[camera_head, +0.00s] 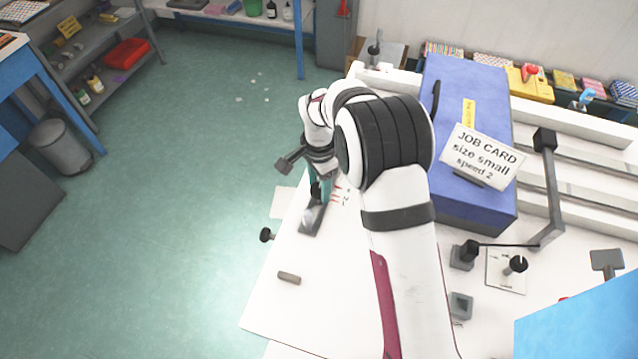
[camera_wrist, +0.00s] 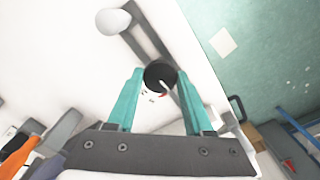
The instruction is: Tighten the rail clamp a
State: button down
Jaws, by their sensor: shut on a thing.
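My gripper (camera_head: 318,188) is at the left edge of the white table, partly hidden by my own arm in the head view. In the wrist view its teal fingers (camera_wrist: 160,88) are shut on a round black knob (camera_wrist: 160,74) with a white mark on top. The knob stands on a long grey metal strip (camera_wrist: 186,72), which also shows in the head view (camera_head: 312,218). No label on the knob is readable, so I cannot confirm that it is rail clamp a.
A blue machine body (camera_head: 460,90) carries a job card (camera_head: 484,155) reading size small, speed 2. Another black knob (camera_head: 267,235) sticks out at the table's left edge. A small grey-brown piece (camera_head: 289,278) lies on the table. The front left of the table is mostly clear.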

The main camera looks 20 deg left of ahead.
aim_at(319, 188)
jog(key=shift+m, duration=0.3)
jog(key=shift+c, duration=1.4)
grip_release()
notch_tip(319, 188, up, 16)
jog(key=shift+f, duration=0.1)
